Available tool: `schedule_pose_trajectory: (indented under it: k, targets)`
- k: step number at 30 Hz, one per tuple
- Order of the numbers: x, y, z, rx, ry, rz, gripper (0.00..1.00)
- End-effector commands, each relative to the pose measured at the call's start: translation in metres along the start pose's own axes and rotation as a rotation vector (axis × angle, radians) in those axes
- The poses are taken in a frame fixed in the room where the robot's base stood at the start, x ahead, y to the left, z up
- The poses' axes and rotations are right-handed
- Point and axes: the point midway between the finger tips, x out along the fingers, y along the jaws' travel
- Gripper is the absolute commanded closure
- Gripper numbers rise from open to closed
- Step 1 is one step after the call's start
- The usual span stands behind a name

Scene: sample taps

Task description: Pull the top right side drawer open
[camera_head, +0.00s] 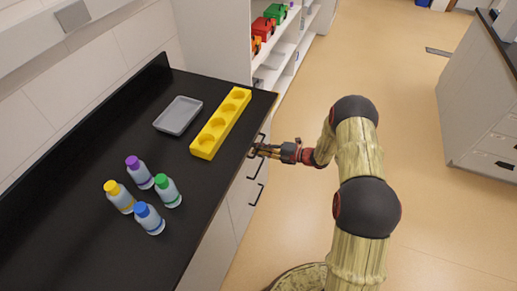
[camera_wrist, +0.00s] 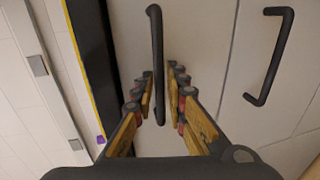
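The top drawer's dark bar handle (camera_wrist: 157,50) stands between the two fingers of my gripper (camera_wrist: 160,80) in the wrist view. The fingers are apart, with a small gap on each side of the handle. In the head view my gripper (camera_head: 259,150) is at the cabinet front, just below the black counter edge, and hides part of that handle. The pale drawer front (camera_wrist: 195,35) looks flush with the cabinet. A second dark handle (camera_wrist: 278,55) is on the neighbouring front, and it also shows lower down in the head view (camera_head: 258,192).
The black counter (camera_head: 80,225) holds a yellow block with round holes (camera_head: 205,144), a grey tray (camera_head: 178,115) and several capped bottles (camera_head: 140,172). White shelves (camera_head: 288,50) stand behind. The floor (camera_head: 410,60) to the right is clear up to another cabinet (camera_head: 480,110).

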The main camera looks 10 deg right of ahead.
Motion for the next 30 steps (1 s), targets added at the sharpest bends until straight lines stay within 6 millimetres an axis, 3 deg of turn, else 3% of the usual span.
schedule_pose_trajectory:
  k: [9, 30]
  targets:
    - [-0.0002, 0.0, -0.0002, 0.0, 0.0, 0.0, 1.0]
    - [-0.0003, -0.0007, -0.0006, 0.0, 0.001, -0.001, 1.0]
